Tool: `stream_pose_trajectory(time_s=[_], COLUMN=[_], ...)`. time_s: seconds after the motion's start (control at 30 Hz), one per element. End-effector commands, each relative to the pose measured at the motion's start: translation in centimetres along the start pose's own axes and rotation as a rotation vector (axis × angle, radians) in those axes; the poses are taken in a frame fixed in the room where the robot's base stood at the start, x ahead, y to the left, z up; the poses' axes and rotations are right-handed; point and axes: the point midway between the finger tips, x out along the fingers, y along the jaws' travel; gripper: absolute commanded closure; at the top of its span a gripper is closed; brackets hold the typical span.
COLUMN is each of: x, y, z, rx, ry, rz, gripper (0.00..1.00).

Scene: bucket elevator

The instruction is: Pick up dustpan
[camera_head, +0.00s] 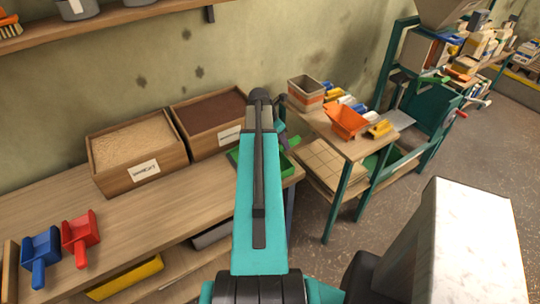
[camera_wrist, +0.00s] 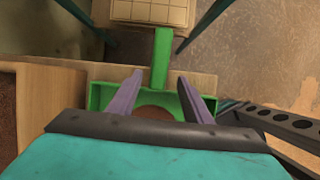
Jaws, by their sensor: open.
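A green dustpan (camera_wrist: 102,95) lies at the end of the wooden bench in the wrist view. Its straight handle points up the picture, out past the bench edge. In the head view the green dustpan (camera_head: 290,144) is mostly hidden behind my arm. My gripper (camera_wrist: 160,76) is open, with its two purple-grey fingers spread above the dustpan. In the wrist view the handle runs between the fingertips; I cannot tell how far above it they are. A brown rounded patch shows inside the pan, partly hidden by my gripper.
A red scoop (camera_head: 80,236) and a blue scoop (camera_head: 41,256) lie at the bench's left. Two wooden bins, one with pale grain (camera_head: 136,150) and one with dark grain (camera_head: 208,115), stand behind. A side table to the right holds an orange scoop (camera_head: 347,122) and a bin (camera_head: 305,94).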

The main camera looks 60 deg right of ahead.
Motion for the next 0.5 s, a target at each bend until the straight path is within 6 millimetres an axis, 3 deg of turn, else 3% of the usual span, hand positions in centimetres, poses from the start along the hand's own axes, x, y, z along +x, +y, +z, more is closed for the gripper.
stream_pose_trajectory(time_s=[0.5], x=[3.4], y=[0.1], z=[0.0], rx=[0.0], ry=[0.0], rz=[0.0], gripper=[0.55])
